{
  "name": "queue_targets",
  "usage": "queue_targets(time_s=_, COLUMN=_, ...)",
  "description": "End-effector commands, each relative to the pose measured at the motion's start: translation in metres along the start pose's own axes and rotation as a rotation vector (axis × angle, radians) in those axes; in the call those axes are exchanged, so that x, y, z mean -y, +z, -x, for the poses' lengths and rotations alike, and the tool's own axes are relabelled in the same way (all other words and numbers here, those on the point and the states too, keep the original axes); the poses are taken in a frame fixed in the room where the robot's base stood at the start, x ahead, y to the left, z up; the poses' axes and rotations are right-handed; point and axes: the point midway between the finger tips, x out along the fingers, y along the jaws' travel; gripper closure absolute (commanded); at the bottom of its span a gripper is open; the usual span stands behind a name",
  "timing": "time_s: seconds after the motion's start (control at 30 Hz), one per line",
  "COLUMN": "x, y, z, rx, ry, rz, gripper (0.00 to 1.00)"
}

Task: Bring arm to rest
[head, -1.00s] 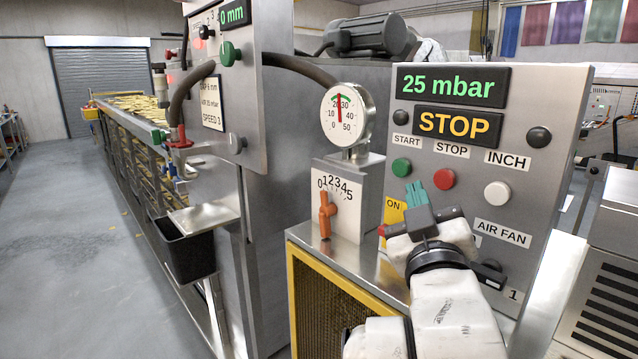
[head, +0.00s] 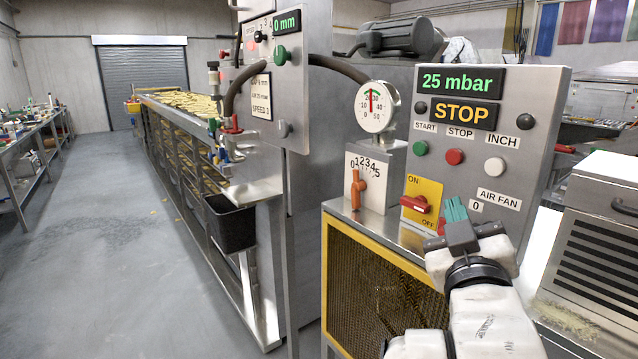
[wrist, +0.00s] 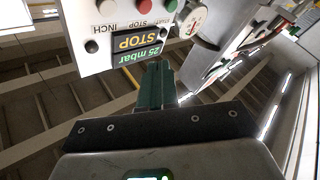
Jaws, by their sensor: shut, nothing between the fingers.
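My gripper (head: 454,211) has green fingers that are shut with nothing between them. In the head view it is at the lower right, in front of the control panel (head: 530,100), below the red STOP button (head: 455,156). My arm rises from the bottom edge and hides part of the panel's lower area. In the wrist view the shut green fingers (wrist: 156,80) point toward the panel's STOP display (wrist: 130,41). I cannot tell from the views whether the fingertips touch anything.
A red ON/OFF switch (head: 415,203) is left of my gripper, and an orange lever (head: 357,188) stands farther left. A round gauge (head: 377,106) shows behind. A vented metal cabinet (head: 600,240) is at the right.

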Motion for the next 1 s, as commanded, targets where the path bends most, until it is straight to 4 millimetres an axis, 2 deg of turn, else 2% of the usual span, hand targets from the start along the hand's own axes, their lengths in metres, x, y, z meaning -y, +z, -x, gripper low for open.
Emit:
queue_targets(time_s=0.27, x=0.009, y=0.055, z=0.013, rx=0.129, ry=-0.065, rz=-0.002, gripper=1.0)
queue_targets(time_s=0.47, x=0.016, y=0.118, z=0.035, rx=0.287, ry=-0.132, rz=-0.01, gripper=1.0)
queue_targets(time_s=0.57, x=0.019, y=0.16, z=0.055, rx=0.398, ry=-0.174, rz=-0.018, gripper=1.0)
queue_targets(time_s=0.67, x=0.023, y=0.212, z=0.088, rx=0.551, ry=-0.227, rz=-0.032, gripper=1.0)
queue_targets(time_s=0.7, x=0.024, y=0.235, z=0.106, rx=0.622, ry=-0.25, rz=-0.04, gripper=1.0)
queue_targets(time_s=0.77, x=0.026, y=0.266, z=0.134, rx=0.729, ry=-0.283, rz=-0.055, gripper=1.0)
queue_targets(time_s=0.8, x=0.027, y=0.285, z=0.154, rx=0.799, ry=-0.303, rz=-0.065, gripper=1.0)
queue_targets(time_s=0.87, x=0.029, y=0.311, z=0.186, rx=0.906, ry=-0.334, rz=-0.083, gripper=1.0)
queue_targets(time_s=0.9, x=0.03, y=0.328, z=0.209, rx=0.98, ry=-0.354, rz=-0.095, gripper=1.0)
queue_targets(time_s=0.97, x=0.031, y=0.349, z=0.245, rx=1.088, ry=-0.382, rz=-0.116, gripper=1.0)
queue_targets(time_s=1.0, x=0.032, y=0.361, z=0.27, rx=1.16, ry=-0.401, rz=-0.13, gripper=1.0)
